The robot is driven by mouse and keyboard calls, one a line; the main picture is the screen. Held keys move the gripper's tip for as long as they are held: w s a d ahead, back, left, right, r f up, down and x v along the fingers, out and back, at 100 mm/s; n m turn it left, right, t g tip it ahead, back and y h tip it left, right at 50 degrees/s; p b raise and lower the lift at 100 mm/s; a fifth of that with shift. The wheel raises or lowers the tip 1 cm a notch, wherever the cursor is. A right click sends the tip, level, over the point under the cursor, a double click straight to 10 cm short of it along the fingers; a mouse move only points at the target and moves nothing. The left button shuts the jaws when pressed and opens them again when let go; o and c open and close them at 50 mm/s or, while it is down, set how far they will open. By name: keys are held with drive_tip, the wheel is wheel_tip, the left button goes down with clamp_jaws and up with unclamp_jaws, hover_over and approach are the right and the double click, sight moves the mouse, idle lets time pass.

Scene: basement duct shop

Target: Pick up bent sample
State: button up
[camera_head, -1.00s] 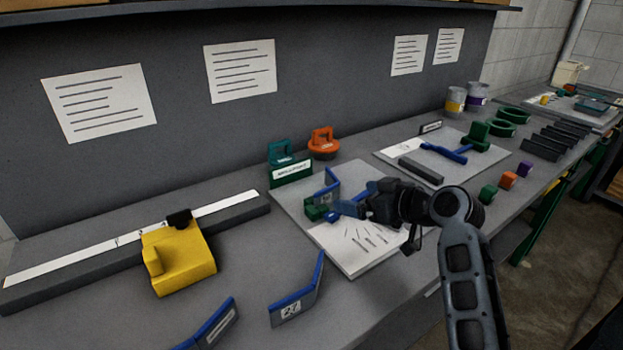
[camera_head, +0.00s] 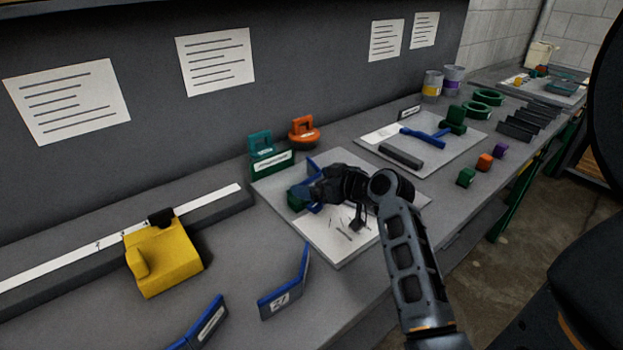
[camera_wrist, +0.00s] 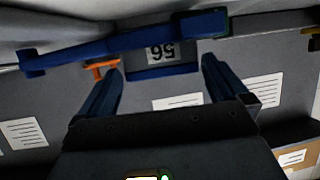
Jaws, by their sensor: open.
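A blue-edged bent sample (camera_head: 313,165) stands on the white-and-grey board (camera_head: 330,250), partly hidden by my gripper. In the wrist view, a blue bent sample (camera_wrist: 95,48) with an upside-down "56" label spans the area ahead of my fingers. My gripper (camera_wrist: 161,66) is open, with a finger on each side of the label; I cannot tell whether either finger touches it. In the head view my gripper (camera_head: 308,190) is low over the board. Two more bent samples, one labelled (camera_head: 285,290) and one at the bottom edge (camera_head: 203,325), stand on the bench.
A yellow block (camera_head: 168,260) sits by a long ruled bar (camera_head: 60,265) at left. A teal-handled piece (camera_head: 262,147) and an orange one (camera_head: 303,131) stand behind the board. A second board (camera_head: 455,150) lies right. The bench front edge is close.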

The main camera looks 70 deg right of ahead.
drive_tip(key=shift+c, duration=0.2)
drive_tip(key=c, duration=0.8)
drive_tip(key=shift+r, duration=0.1)
